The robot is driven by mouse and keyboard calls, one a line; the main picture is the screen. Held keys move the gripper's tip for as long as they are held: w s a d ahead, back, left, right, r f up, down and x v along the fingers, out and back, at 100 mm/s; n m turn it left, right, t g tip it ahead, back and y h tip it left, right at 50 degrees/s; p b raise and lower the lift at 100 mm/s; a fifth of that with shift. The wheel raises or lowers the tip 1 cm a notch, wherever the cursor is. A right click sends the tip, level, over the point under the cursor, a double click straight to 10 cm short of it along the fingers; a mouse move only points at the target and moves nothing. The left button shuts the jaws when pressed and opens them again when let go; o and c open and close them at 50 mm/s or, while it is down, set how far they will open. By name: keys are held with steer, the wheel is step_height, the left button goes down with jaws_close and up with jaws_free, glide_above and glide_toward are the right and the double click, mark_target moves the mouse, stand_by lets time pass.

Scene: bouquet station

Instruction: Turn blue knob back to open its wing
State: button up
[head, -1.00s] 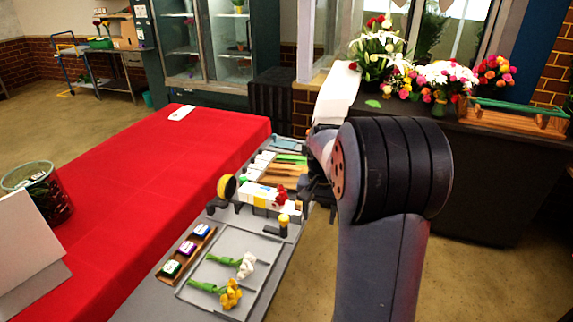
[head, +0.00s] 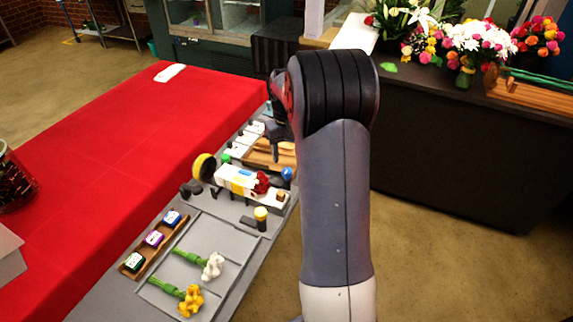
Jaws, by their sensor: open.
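The blue knob (head: 287,174) sits at the right side of the grey work panel, just right of the white wrapped piece with red flowers (head: 240,181). Its wing cannot be made out clearly. My gripper (head: 274,153) points down a little above and left of the blue knob, beside the wooden pieces, and looks apart from the knob. It is open, with nothing seen between its fingers. My arm hides part of the panel behind it.
White and yellow flowers lie on a grey tray (head: 222,240). The red table (head: 110,150) is mostly clear; a dark counter (head: 450,150) stands right.

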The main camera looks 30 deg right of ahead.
mark_target(287, 170)
step_height(287, 170, down, 6)
steer(key=shift+f+p, duration=0.2)
steer(key=shift+p, duration=0.1)
steer(key=c, duration=1)
steer(key=shift+o, duration=0.2)
